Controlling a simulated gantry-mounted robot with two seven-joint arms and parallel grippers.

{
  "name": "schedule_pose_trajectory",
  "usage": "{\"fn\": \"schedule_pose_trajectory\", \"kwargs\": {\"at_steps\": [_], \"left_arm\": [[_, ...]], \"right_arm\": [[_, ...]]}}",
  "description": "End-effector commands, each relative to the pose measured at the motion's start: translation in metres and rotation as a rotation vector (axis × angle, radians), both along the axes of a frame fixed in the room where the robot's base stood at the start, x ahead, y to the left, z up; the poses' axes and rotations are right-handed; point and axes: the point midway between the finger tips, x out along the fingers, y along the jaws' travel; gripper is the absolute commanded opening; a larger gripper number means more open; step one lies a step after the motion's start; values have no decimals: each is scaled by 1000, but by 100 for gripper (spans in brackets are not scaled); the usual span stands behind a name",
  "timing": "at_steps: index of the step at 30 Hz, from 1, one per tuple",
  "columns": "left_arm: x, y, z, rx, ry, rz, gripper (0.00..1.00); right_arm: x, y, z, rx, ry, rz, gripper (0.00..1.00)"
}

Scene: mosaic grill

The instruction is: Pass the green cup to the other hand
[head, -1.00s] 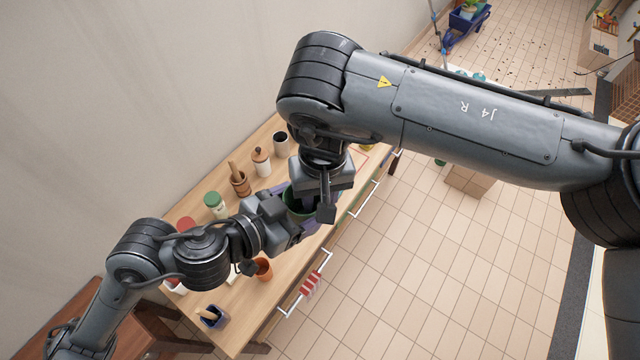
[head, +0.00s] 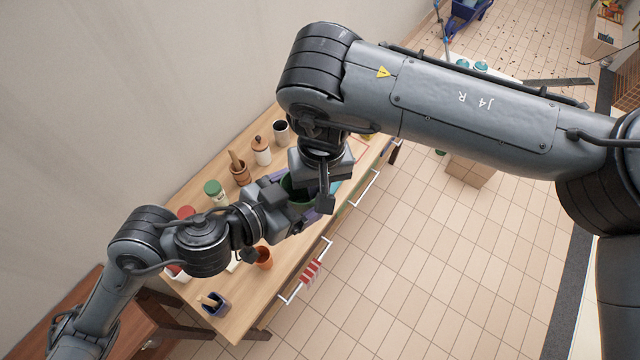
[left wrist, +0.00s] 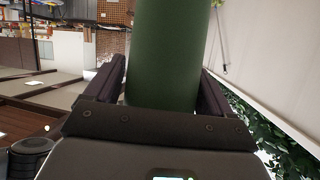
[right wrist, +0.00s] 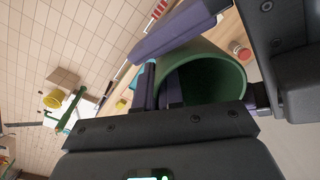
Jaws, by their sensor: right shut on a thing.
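The green cup (head: 290,191) is held in the air over the table, between my two grippers. In the right wrist view its open mouth (right wrist: 217,80) faces the camera. My right gripper (right wrist: 160,90) is shut on the cup's wall, one finger inside and one outside. My left gripper (left wrist: 163,75) has a finger on each side of the cup's green body (left wrist: 165,45); a thin gap shows beside the left finger, so it looks open around the cup. In the head view both grippers partly hide the cup.
On the wooden table (head: 232,320) stand a mortar with a pestle (head: 240,172), a lidded white jar (head: 261,152), a dark-mouthed cup (head: 281,132), a green-lidded jar (head: 215,192), an orange cup (head: 264,257) and a dark blue container (head: 213,305). A wall borders the far side.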

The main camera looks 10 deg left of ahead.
Motion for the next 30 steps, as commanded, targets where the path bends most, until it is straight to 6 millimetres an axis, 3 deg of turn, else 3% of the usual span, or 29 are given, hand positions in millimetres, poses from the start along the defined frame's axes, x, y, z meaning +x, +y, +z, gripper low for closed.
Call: {"fn": "schedule_pose_trajectory", "kwargs": {"at_steps": [3,14,17,23,26,30], "left_arm": [[0,0,0,0,0,0,100],[-2,1,-10,10,8,8,100],[-6,2,-27,28,20,18,100],[-20,17,-80,100,75,111,100],[-30,43,-110,148,149,238,100],[-58,88,-153,229,325,409,100]], "right_arm": [[1,-1,0,-1,0,-2,0],[1,-2,0,-3,-1,-4,0],[1,-2,0,-3,-1,-4,0],[1,-2,0,-4,-1,-5,0],[1,-2,0,-4,-1,-5,0],[1,-2,0,-4,-1,-5,0]]}}
